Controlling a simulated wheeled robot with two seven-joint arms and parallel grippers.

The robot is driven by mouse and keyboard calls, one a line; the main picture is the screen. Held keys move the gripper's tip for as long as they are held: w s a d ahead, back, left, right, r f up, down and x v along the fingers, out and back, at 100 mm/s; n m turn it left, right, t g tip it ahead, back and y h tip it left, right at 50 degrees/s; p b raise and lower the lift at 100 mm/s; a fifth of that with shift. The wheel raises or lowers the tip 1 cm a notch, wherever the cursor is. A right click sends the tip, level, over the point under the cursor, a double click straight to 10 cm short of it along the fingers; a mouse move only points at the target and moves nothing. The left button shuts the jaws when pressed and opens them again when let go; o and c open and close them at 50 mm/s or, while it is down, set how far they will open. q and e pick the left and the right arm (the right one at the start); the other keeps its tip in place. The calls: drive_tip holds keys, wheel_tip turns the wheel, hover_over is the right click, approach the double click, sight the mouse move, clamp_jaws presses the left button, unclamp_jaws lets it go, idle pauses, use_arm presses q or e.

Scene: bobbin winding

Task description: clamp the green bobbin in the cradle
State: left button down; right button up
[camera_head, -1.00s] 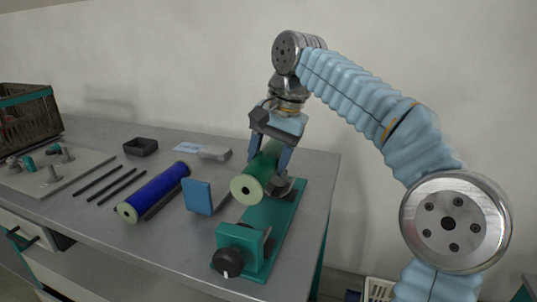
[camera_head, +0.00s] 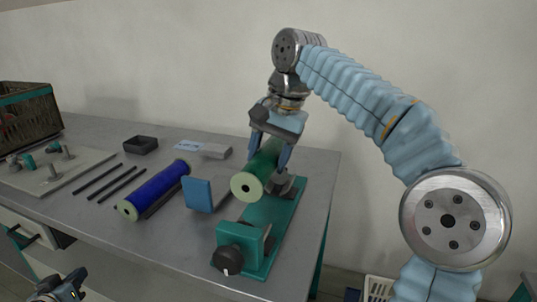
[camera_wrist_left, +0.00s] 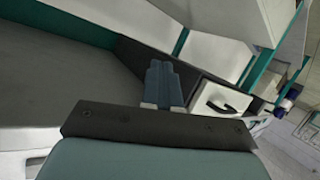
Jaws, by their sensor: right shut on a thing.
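The green bobbin (camera_head: 259,172) has a pale end face with a dark hole, turned toward me. My right gripper (camera_head: 270,152) is shut on it from above, fingers on both sides. The bobbin lies over the teal cradle (camera_head: 272,222), lengthwise along it; I cannot tell whether it touches the cradle. The cradle has a near block with a black knob (camera_head: 227,261) and a grey far support (camera_head: 288,187). My left gripper (camera_head: 70,282) is low at the bottom left, away from the cradle. In the left wrist view its fingers (camera_wrist_left: 162,84) are together and empty.
A blue bobbin (camera_head: 153,190), black rods (camera_head: 98,181), a blue-faced block (camera_head: 199,196) and a black tray (camera_head: 141,146) lie left of the cradle. A board with pegs (camera_head: 52,174) and a crate (camera_head: 28,118) are further left. The table's front edge lies between my left gripper and these.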

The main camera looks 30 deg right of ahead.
sight(195, 193)
use_arm(q)
wheel_tip(195, 193, up, 17)
drive_tip(key=w+m+t+h, duration=0.1)
drive_tip(key=w+m+t, duration=0.1)
drive_tip(key=m+t, duration=0.15)
drive_tip(key=s+d+h, duration=0.1)
drive_tip(key=s+d, duration=0.1)
drive_tip(key=d, duration=0.1)
drive_tip(key=s+d+r+m+g+h, duration=0.1)
drive_tip(key=d, duration=0.3)
drive_tip(key=s+d+r+m+g+h, duration=0.1)
drive_tip(key=s+d, duration=0.1)
drive_tip(key=d, duration=0.2)
drive_tip(key=shift+s+d, duration=0.2)
drive_tip(key=shift+s, duration=0.15)
drive_tip(key=s+d+m+g+h, duration=0.1)
drive_tip(key=s+d, duration=0.2)
drive_tip(key=s+d+m+g+h, duration=0.1)
drive_tip(key=s+d, duration=0.2)
drive_tip(key=d, duration=0.1)
drive_tip(key=s+d+m+g, duration=0.1)
drive_tip(key=s+d+g, duration=0.1)
drive_tip(key=s+d, duration=0.2)
drive_tip(key=shift+r+h, duration=0.4)
drive_tip(key=shift+r+x, duration=0.2)
drive_tip(key=shift+x, duration=0.85)
drive_tip(key=shift+r+x, duration=0.2)
drive_tip(key=shift+x, duration=0.9)
drive_tip(key=shift+r+x, duration=0.15)
drive_tip(key=shift+x, duration=0.9)
